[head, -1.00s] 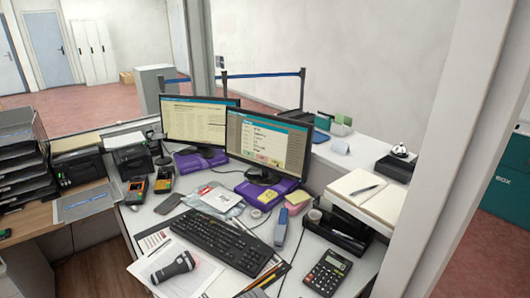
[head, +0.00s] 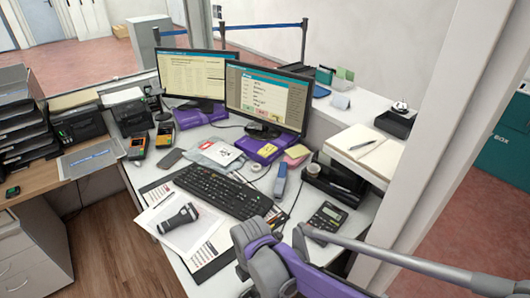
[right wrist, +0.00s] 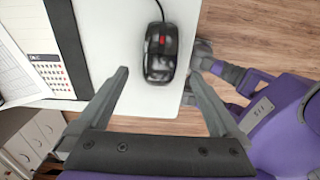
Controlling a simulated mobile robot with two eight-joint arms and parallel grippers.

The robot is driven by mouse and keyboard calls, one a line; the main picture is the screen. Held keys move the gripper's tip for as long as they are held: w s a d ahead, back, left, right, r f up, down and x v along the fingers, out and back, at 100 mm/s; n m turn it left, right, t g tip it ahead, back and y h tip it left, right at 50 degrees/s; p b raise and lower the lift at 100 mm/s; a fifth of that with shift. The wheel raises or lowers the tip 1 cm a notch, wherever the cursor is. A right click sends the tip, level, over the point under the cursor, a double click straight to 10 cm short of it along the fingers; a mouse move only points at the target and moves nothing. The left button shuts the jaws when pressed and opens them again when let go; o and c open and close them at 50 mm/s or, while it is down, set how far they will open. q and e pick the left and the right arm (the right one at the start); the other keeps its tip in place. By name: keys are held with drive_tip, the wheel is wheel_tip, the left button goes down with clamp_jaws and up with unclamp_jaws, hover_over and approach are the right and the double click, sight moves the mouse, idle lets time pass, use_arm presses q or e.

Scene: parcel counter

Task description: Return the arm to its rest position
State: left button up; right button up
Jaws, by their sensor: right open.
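My right arm (head: 270,262), purple and grey, shows at the bottom of the head view, in front of the desk's near edge. In the right wrist view my right gripper (right wrist: 158,74) is open, its two grey fingers spread apart with nothing held between them. A black computer mouse (right wrist: 160,52) with a red wheel lies on the white desk beyond and between the fingertips. I cannot tell the gap between fingers and mouse. The mouse is not seen in the head view. My left gripper is in neither view.
The white desk holds a keyboard (head: 223,190), a black handheld scanner (head: 178,219) on paper, a calculator (head: 328,220) close to my right arm, and two monitors (head: 266,97). A pale post (head: 430,130) stands at right. Open wooden floor (head: 110,235) lies at left.

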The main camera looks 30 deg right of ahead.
drive_tip(key=shift+r, duration=1.9)
drive_tip(key=s+a+r+m+t+p, duration=0.1)
drive_tip(key=s+r+m+t+p, duration=0.4)
drive_tip(key=m, duration=1.3)
drive_tip(key=shift+s+a+r+m+p, duration=0.15)
drive_tip(key=shift+s+r+m+p, duration=0.2)
drive_tip(key=shift+r, duration=0.4)
clamp_jaws()
